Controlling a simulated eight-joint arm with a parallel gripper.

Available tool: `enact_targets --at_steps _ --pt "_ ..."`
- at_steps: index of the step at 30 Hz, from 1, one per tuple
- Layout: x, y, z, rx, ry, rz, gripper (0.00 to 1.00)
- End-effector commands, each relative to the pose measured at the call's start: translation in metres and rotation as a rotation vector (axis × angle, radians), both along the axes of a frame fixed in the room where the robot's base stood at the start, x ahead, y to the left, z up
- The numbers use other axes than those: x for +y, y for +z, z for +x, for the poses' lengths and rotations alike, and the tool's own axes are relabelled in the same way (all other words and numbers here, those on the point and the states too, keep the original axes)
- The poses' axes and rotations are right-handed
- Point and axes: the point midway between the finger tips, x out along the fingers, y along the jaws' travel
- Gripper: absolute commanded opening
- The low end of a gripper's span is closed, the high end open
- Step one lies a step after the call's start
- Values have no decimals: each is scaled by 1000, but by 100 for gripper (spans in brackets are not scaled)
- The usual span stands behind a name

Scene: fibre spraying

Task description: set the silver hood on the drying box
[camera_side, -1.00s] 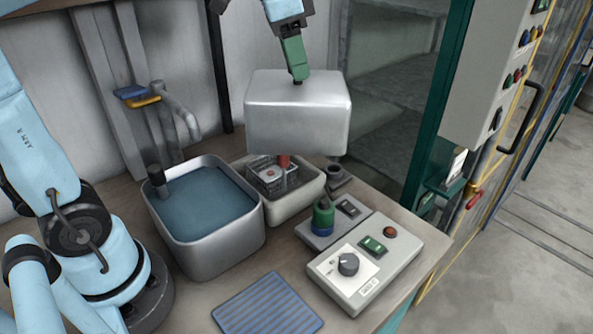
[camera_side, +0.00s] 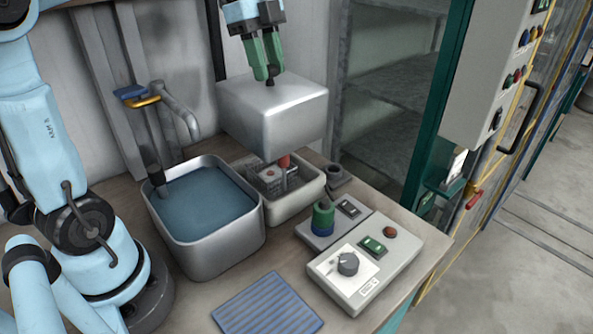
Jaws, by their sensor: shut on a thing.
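The silver hood (camera_side: 272,112) is a box-shaped metal cover with rounded edges. It hangs from my gripper (camera_side: 268,76), whose green fingers are shut on the small knob on its top. The drying box (camera_side: 302,206) is a pale open-topped bin on the bench, with a small rack and a red part inside. The hood is in the air above the back of the box, shifted a little to the left and slightly turned. The hood hides part of the box's back rim.
A metal basin of blue-grey liquid (camera_side: 210,200) stands left of the box. A control box with a dial (camera_side: 365,265) and a small unit with a green and blue knob (camera_side: 323,218) stand to the right. A blue striped mat (camera_side: 267,305) lies in front.

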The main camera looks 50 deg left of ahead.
Motion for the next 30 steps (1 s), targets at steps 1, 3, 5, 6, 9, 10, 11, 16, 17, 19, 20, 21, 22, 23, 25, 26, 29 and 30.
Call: enact_targets --at_steps 1,3,5,6,9,10,11,16,17,19,20,21,22,23,25,26,29,30 --pt "0 -5 0 0 1 0 0" --pt "0 -12 0 0 1 0 0" --pt "0 -19 0 0 1 0 0" --pt "0 -23 0 0 1 0 0" --pt "0 -34 0 0 2 0 0" --pt "0 -37 0 0 2 0 0" --pt "0 -40 0 0 2 0 0" --pt "0 -59 0 0 2 0 0" --pt "0 -62 0 0 2 0 0" --pt "0 -69 0 0 2 0 0" --pt "0 -71 0 0 2 0 0" --pt "0 -75 0 0 2 0 0" --pt "0 -77 0 0 2 0 0" --pt "0 -79 0 0 2 0 0" --pt "0 -83 0 0 2 0 0" --pt "0 -84 0 0 2 0 0" --pt "0 -88 0 0 2 0 0" --pt "0 -89 0 0 2 0 0"
